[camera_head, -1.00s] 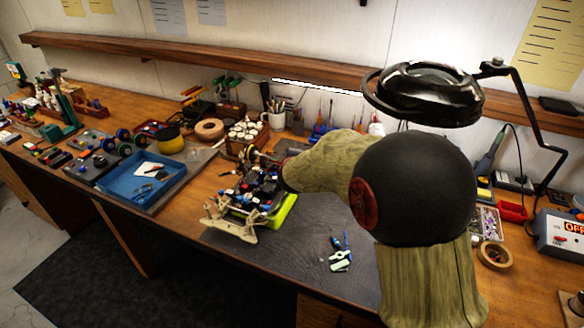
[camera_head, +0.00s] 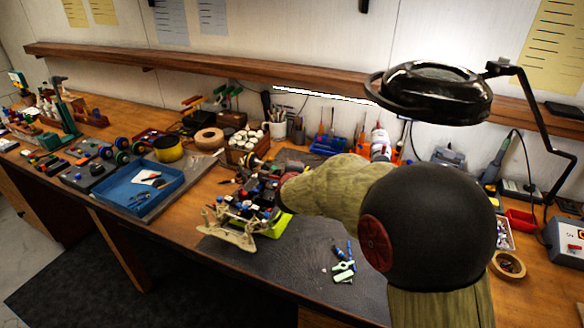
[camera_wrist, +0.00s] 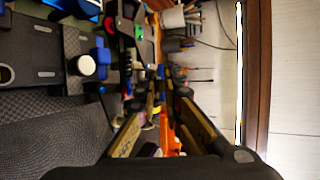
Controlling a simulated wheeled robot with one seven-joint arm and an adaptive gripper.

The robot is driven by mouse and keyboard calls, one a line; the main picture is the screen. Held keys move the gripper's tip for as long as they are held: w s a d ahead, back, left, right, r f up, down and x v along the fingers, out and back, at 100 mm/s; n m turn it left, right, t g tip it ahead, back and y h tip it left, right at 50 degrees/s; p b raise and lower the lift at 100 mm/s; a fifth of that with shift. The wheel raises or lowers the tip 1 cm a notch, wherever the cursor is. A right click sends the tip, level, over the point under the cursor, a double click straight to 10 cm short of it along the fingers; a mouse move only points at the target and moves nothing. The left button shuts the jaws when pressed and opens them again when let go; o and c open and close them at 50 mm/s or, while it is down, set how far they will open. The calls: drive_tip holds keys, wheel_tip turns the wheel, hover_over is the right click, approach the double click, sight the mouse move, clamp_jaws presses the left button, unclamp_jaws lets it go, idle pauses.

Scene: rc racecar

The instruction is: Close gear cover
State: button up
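The RC car (camera_head: 250,200), with dark, blue and red parts, sits on a pale stand (camera_head: 230,232) in the middle of the bench. A bright green part (camera_head: 274,224) shows beside it. My arm reaches in from the right, and its end is over the car's right rear side, hiding part of it. In the wrist view, my gripper (camera_wrist: 159,92) has two tan fingers with a narrow gap between the tips. An orange thing (camera_wrist: 170,138) shows between the fingers, further back. Dark car parts lie around the tips. I cannot pick out the gear cover or tell whether the fingers touch it.
A blue tray (camera_head: 112,190) lies left of the car. A wooden box of white-topped bottles (camera_head: 247,145) and a cup of tools (camera_head: 276,128) stand behind it. Loose small tools (camera_head: 343,268) lie on the dark mat in front. A magnifier lamp (camera_head: 435,95) hangs above my arm.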

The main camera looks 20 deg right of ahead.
drive_tip(key=shift+o, duration=1.4)
drive_tip(key=v, duration=1.2)
drive_tip(key=shift+o, duration=0.3)
